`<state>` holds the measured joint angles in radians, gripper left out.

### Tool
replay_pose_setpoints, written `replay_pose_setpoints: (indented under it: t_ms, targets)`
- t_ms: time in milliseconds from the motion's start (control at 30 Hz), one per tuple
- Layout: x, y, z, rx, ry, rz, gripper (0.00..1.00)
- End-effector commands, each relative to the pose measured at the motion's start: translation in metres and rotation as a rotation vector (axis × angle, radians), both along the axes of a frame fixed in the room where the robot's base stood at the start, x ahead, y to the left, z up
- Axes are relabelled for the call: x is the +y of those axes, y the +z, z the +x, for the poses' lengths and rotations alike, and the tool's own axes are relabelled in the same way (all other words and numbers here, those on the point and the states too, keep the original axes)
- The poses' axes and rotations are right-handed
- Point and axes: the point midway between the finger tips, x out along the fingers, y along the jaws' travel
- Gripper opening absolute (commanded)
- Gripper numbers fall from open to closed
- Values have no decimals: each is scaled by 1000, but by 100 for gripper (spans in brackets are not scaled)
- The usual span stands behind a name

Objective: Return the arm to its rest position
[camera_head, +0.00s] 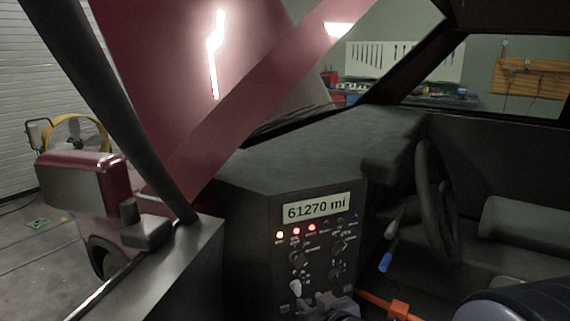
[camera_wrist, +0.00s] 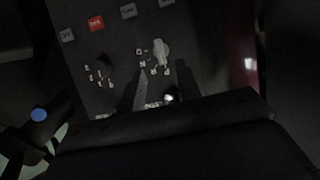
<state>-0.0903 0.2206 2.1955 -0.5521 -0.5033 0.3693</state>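My gripper (camera_head: 326,299) is at the bottom of the head view, in front of the lower part of the dashboard panel (camera_head: 262,222). The gripper also shows in the wrist view (camera_wrist: 158,74), its two dark fingers apart with nothing held between them. A white knob (camera_wrist: 162,52) on the panel shows just beyond the fingertips. This looks like the pale knob (camera_head: 295,287) left of my gripper in the head view. Whether a finger touches the panel cannot be told. Most of my arm is out of view.
The panel has a display (camera_head: 317,207) reading 61270 mi, lit lamps (camera_head: 296,231) and several knobs. An orange bar (camera_head: 399,308) is low right. The door (camera_head: 165,275) is at left.

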Motion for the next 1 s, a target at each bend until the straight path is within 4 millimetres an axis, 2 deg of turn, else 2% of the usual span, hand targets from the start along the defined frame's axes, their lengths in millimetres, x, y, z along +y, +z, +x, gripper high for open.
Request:
replay_pose_setpoints:
  t_ms: [33, 200, 233, 300, 800, 867, 1000]
  targets:
    - [-4, 7, -8, -2, -2, 0, 33]
    - [-14, 19, -35, 0, -2, 0, 33]
    - [-10, 9, -27, 3, 1, 1, 33]
    - [-5, 2, -14, 2, 3, 0, 33]
    - [25, -31, 63, 2, 1, 1, 33]
    - [23, -24, 63, 16, 0, 29, 33]
    - [22, -23, 62, 46, -2, 107, 33]
